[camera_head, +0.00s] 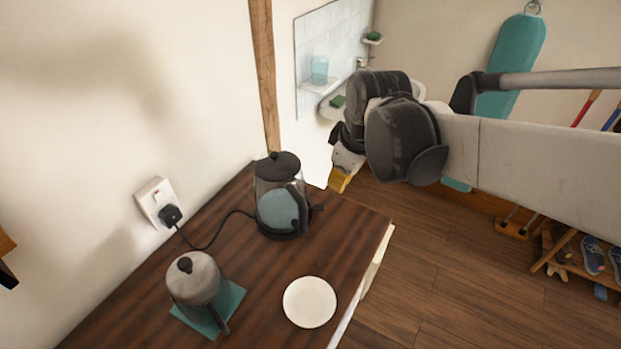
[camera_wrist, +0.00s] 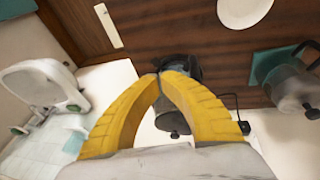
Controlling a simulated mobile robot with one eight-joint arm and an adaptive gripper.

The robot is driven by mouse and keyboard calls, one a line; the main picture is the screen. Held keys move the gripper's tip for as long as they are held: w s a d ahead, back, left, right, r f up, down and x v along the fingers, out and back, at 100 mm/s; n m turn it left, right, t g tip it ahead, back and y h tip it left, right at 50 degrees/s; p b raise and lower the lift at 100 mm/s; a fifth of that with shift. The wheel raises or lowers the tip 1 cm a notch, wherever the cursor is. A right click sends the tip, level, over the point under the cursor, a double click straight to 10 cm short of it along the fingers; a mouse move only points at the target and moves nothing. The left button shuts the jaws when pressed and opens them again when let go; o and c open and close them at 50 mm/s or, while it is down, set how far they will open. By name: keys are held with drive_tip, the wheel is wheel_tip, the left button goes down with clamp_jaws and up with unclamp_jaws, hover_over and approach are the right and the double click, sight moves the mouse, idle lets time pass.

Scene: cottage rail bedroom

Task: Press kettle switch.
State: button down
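The kettle (camera_head: 280,207) stands upright on the dark wooden counter, with a black lid, a clear body and a black base. A small black piece juts from its right side low down; I cannot tell whether it is the switch. My gripper (camera_head: 338,182) is in the air to the right of the kettle, apart from it, yellow fingers pointing down. In the wrist view, the fingertips of my gripper (camera_wrist: 160,74) meet with nothing visible between them. The kettle (camera_wrist: 187,64) shows behind them, partly covered by the fingers.
A metal pot (camera_head: 194,277) stands on a teal mat (camera_head: 232,297) at the counter's front left. A white plate (camera_head: 310,302) lies near the right edge. The kettle's cord runs to a wall socket (camera_head: 154,196). A wooden post (camera_head: 264,75) rises behind. A sink (camera_wrist: 38,83) is beyond.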

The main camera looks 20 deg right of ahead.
drive_tip(key=w+f+n+g, duration=0.2)
drive_tip(key=w+f+n, duration=0.2)
drive_tip(key=w+n, duration=0.15)
drive_tip(key=n+g+p, duration=0.1)
drive_tip(key=n+g, duration=0.1)
drive_tip(key=n, duration=0.2)
approach(323, 207)
drive_tip(key=shift+s+d+f+y, duration=0.1)
drive_tip(key=shift+d+f+y, duration=0.15)
drive_tip(key=shift+f+y, duration=0.15)
drive_tip(key=shift+a+f+b, duration=0.2)
drive_tip(key=shift+f+b, duration=0.9)
drive_tip(key=shift+f, duration=0.65)
drive_tip(key=shift+a+f+b, duration=0.15)
drive_tip(key=shift+f+b, duration=0.9)
drive_tip(key=shift+f, duration=0.7)
